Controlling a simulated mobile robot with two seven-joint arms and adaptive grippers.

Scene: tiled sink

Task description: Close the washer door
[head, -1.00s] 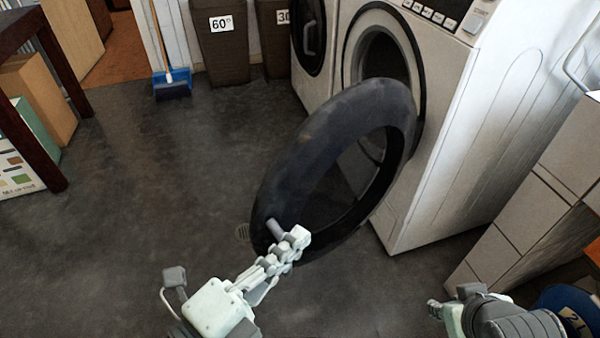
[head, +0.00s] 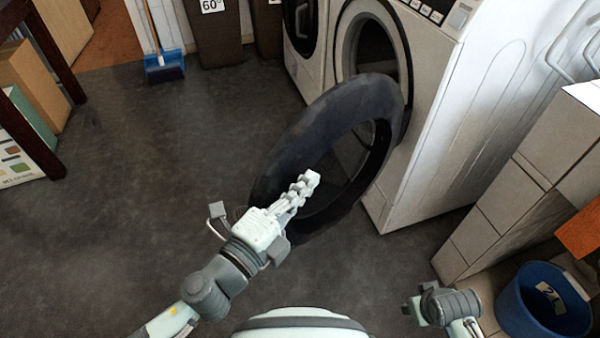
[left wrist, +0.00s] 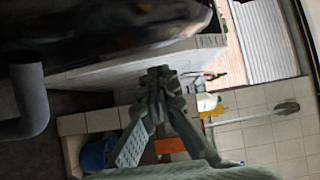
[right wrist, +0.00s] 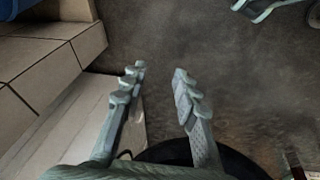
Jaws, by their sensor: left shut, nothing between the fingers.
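The white washer (head: 445,130) stands at the right of the head view. Its round black door (head: 318,122) hangs wide open towards me, with the drum opening uncovered. My left gripper (head: 312,178) is shut and empty, and its tips overlap the door ring's lower inner side in the head view. I cannot tell whether it touches the ring. My right gripper (head: 412,306) is open and empty, low, away from the door.
A tiled ledge (head: 500,205) stands right of the washer, with a blue bucket (head: 545,305) in front of it. A second washer (head: 303,45) adjoins at the back. A dark table leg (head: 45,155) and boxes are at left. The dark floor (head: 160,160) left of the door is clear.

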